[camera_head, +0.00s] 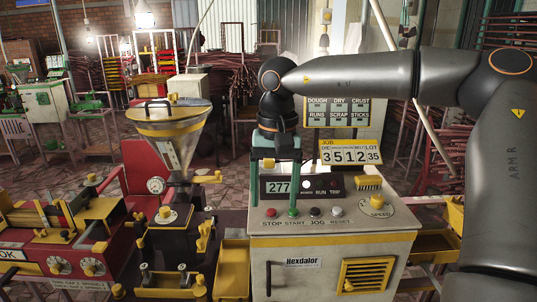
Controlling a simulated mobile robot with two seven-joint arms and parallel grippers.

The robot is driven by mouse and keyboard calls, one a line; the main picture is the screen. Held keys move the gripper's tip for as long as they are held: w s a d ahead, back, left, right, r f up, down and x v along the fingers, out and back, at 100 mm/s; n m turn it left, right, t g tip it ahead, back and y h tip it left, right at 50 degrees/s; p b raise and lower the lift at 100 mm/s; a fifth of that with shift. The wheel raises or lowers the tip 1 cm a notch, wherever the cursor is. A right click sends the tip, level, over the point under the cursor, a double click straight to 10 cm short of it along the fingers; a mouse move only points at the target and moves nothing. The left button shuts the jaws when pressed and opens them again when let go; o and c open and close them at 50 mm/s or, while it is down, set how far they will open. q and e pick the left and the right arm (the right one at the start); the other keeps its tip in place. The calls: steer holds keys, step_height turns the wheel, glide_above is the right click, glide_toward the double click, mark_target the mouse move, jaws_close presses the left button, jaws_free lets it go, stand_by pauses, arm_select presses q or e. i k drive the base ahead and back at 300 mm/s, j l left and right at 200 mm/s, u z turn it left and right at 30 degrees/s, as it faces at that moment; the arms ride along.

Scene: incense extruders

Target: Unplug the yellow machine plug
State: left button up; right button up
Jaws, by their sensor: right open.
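The cream machine (332,250) labelled Hexdalor stands at centre right, with a yellow-edged control panel on top. I cannot clearly make out a yellow plug or its socket. My right gripper (275,185) points down over the left part of the panel, in front of the lit display (279,186). Its teal fingers are apart. A small yellow piece (268,163) shows between them; I cannot tell whether it is part of the gripper or a separate thing. The right arm comes in from the right. My left gripper is not in view.
A hopper machine (168,128) and a red machine (70,240) stand to the left. A number sign (350,152) rises behind the panel.

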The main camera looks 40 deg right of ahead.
mark_target(267, 163)
steer(key=i+l, duration=0.4)
steer(key=l, duration=0.15)
steer(key=i+l, duration=0.45)
